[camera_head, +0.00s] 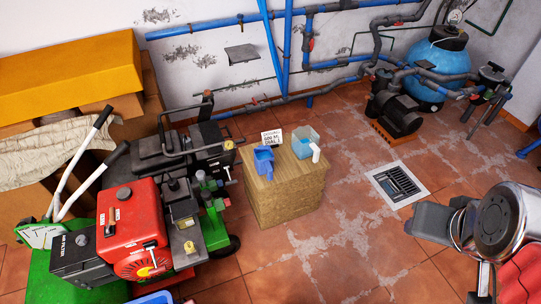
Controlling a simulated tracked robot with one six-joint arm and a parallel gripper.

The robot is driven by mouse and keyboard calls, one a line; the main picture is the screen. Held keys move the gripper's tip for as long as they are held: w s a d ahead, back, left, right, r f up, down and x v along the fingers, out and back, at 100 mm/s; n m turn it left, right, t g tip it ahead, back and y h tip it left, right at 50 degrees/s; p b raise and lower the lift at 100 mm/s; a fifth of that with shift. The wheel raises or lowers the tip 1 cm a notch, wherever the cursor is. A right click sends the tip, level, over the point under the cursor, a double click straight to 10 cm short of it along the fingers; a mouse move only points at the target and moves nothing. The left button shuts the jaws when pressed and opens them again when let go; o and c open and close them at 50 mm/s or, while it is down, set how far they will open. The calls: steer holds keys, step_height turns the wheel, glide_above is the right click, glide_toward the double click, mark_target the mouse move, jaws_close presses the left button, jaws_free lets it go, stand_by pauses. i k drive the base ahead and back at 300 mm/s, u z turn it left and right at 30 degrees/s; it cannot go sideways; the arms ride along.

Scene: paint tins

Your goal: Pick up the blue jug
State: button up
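A blue jug (263,162) stands on the left part of the top of a wooden block (284,200). A second container (304,143), clear and light blue with a white handle, stands to its right on the same top, close by. My arm comes in at the lower right. The grey end part that I take for my gripper (430,222) is over the floor, well to the right of the block and apart from both containers. Its fingers cannot be made out clearly, and nothing is seen held in it.
A small printed card (272,138) stands behind the jug. A red and green machine (133,230) with handles stands close on the left. A pump (398,112) and blue tank (443,65) are at the back right. A floor drain (398,184) lies right of the block; the tiles between are clear.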

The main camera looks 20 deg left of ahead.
mark_target(264, 157)
steer(key=z, duration=0.05)
steer(key=i, duration=1.6)
steer(key=u, duration=4.2)
